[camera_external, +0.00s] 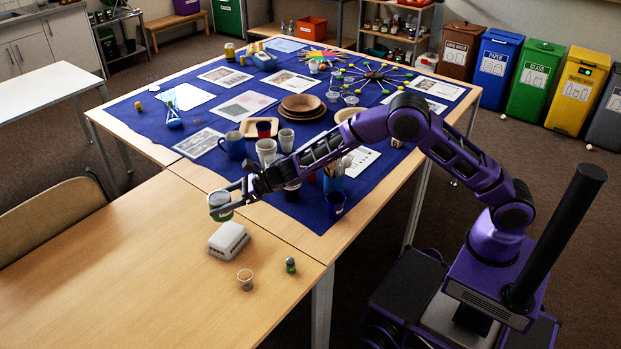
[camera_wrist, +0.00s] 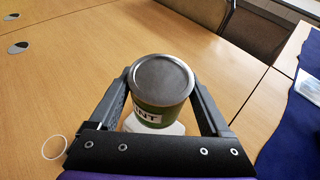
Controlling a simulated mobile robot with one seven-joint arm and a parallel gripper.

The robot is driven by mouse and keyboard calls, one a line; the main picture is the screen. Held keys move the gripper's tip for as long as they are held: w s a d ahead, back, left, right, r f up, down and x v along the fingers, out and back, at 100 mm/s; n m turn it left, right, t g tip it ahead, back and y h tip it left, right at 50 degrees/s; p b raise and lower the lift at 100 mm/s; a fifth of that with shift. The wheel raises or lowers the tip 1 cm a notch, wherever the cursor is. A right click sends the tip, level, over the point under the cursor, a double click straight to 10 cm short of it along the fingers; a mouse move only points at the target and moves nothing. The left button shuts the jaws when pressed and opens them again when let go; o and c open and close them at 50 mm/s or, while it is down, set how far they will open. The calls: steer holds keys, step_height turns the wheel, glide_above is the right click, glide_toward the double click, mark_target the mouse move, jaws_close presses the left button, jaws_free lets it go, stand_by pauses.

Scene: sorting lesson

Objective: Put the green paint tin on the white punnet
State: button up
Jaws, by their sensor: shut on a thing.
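My gripper (camera_external: 222,196) is shut on the green paint tin (camera_external: 221,212), at the left end of my outstretched arm. In the wrist view the tin (camera_wrist: 160,88) sits between both fingers, with its grey lid and part of a white label showing. The white punnet (camera_external: 229,240) stands on the bare wooden table, just below and slightly right of the tin in the external view. The tin appears held above it, apart from it. In the wrist view only a pale part of the punnet (camera_wrist: 150,127) shows beneath the tin; the rest is hidden.
A blue cloth (camera_external: 290,215) with mugs, bowls and papers covers the table behind. The wooden table (camera_external: 130,270) left of the punnet is clear.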

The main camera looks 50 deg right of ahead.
step_height(320, 180, down, 8)
steer(key=shift+r+b, duration=0.15)
steer(key=shift+b, duration=0.15)
steer(key=o, duration=1.5)
steer(key=shift+f, duration=0.2)
steer(key=shift+o, duration=0.2)
steer(key=shift+r, duration=0.1)
steer(key=shift+s+d+r, duration=0.1)
steer(key=v, duration=1.1)
steer(key=shift+s+d, duration=0.25)
